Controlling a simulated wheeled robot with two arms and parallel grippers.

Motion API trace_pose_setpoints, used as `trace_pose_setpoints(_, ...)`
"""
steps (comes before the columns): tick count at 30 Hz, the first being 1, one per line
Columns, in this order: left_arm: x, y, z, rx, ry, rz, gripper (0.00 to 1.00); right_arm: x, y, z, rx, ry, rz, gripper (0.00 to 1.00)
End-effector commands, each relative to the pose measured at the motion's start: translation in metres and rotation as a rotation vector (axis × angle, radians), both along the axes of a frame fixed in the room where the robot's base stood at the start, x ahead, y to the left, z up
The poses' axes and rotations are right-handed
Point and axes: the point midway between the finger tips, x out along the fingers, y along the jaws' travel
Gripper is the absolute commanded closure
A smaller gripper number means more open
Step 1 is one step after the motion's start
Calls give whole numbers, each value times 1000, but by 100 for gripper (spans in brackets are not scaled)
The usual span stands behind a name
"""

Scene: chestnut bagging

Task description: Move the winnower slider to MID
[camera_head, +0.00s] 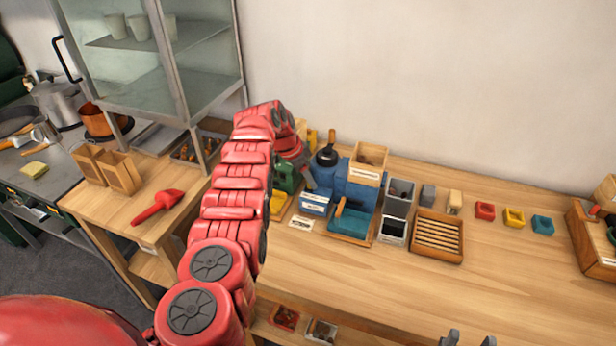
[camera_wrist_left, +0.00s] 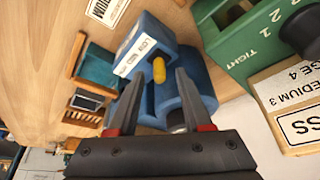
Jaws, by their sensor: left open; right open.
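The blue winnower (camera_head: 360,190) stands on the wooden bench in the head view, left of the bench's middle. In the left wrist view its blue body (camera_wrist_left: 200,78) carries a white label (camera_wrist_left: 137,57) with small setting words, LOW and MID among them. The yellow slider knob (camera_wrist_left: 159,70) sticks out beside the label; its exact setting cannot be told. My left gripper (camera_wrist_left: 160,77) is open, its fingertips on either side of the knob, with no clear contact. In the head view my left arm hides the knob. My right gripper (camera_head: 469,341) is open and empty at the bottom edge.
A green machine (camera_wrist_left: 245,45) with numbers and TIGHT stands close beside the winnower. A slatted wooden tray (camera_head: 438,236) and small red, yellow and teal containers lie to the right. A glass cabinet (camera_head: 150,50) stands at the left. The front right bench is clear.

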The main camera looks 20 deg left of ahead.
Motion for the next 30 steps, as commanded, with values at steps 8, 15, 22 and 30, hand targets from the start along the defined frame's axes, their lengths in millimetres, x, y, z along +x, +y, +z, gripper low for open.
trace_pose_setpoints(8,0,0,0,-1,1,0,88,0,0,0,0,0,0,50)
trace_pose_setpoints(15,0,0,0,-1,1,0,100,0,0,0,0,0,0,50)
trace_pose_setpoints(22,0,0,0,0,0,0,100,0,0,0,0,0,0,50)
trace_pose_setpoints(30,0,0,0,0,0,0,100,0,0,0,0,0,0,50)
